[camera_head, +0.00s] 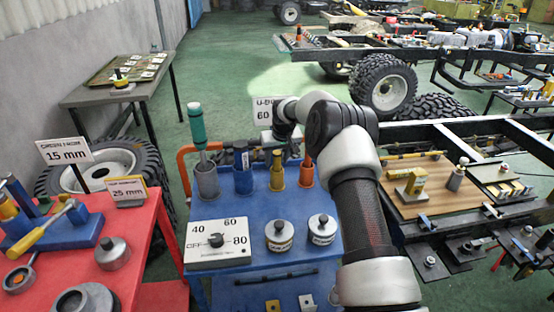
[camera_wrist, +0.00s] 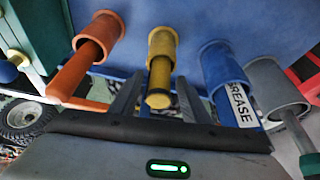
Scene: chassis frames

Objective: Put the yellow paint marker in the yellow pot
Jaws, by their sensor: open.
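The yellow pot (camera_head: 277,178) stands on the blue cart top between the blue and orange pots; it also shows in the wrist view (camera_wrist: 162,42). My gripper (camera_wrist: 158,85) is open, with one finger on each side of the marker's exposed end and visible gaps between. In the head view my gripper (camera_head: 278,148) is directly above the yellow pot. The marker's lower part is hidden in the pot.
Beside it stand an orange pot (camera_head: 306,176) with an orange marker, a blue pot (camera_head: 243,181) with a grease marker, and a grey pot (camera_head: 207,183) with a teal-handled tool. A dial box (camera_head: 217,243) and two lidded tins sit nearer on the cart.

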